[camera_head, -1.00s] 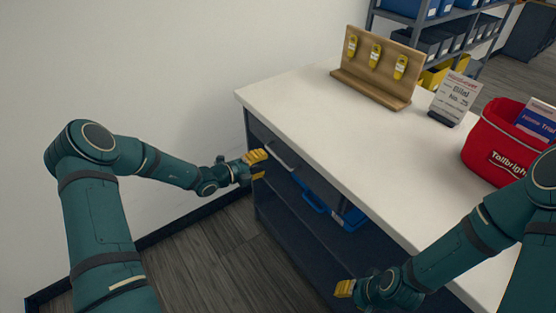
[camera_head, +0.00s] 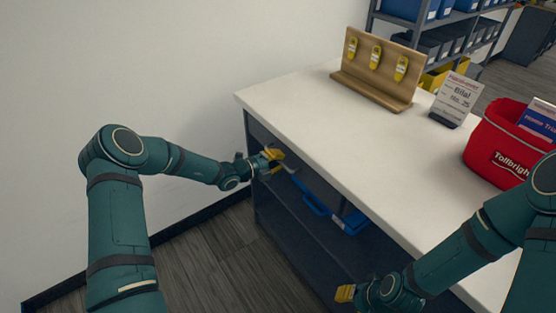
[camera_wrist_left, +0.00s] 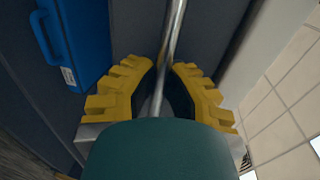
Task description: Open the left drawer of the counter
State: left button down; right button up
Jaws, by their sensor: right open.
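The counter (camera_head: 335,140) has a white top and a dark body. The left drawer's front (camera_head: 258,133) is a dark panel under the far left end of the top, mostly hidden by my gripper; it looks closed. Its metal bar handle (camera_head: 290,169) shows beside my left gripper (camera_head: 275,161). In the left wrist view the handle (camera_wrist_left: 174,35) runs between the yellow fingers (camera_wrist_left: 167,66), whose tips close in on both sides of it. My right gripper (camera_head: 345,293) is open and empty, low in front of the counter.
A wooden key board (camera_head: 375,70), a sign (camera_head: 455,98) and a red bin (camera_head: 500,145) stand on the top. The white wall (camera_head: 120,70) is close on the left.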

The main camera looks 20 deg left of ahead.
pick_arm(q)
jog(key=shift+s, duration=0.1)
jog(key=f+p+v, duration=0.3)
jog(key=v, duration=1.1)
jog(key=s+f+p+v, duration=0.1)
jog(key=f+p+v, duration=0.2)
jog(key=v, duration=1.2)
jog(key=a+f+p+v, duration=0.1)
jog(key=f+p+v, duration=0.2)
jog(key=v, duration=1.1)
jog(key=shift+s+a+p, duration=0.25)
jog(key=shift+s+p, duration=0.1)
jog(key=shift+s, duration=0.2)
jog(key=shift+f, duration=0.1)
jog(key=c, duration=1)
grip_release()
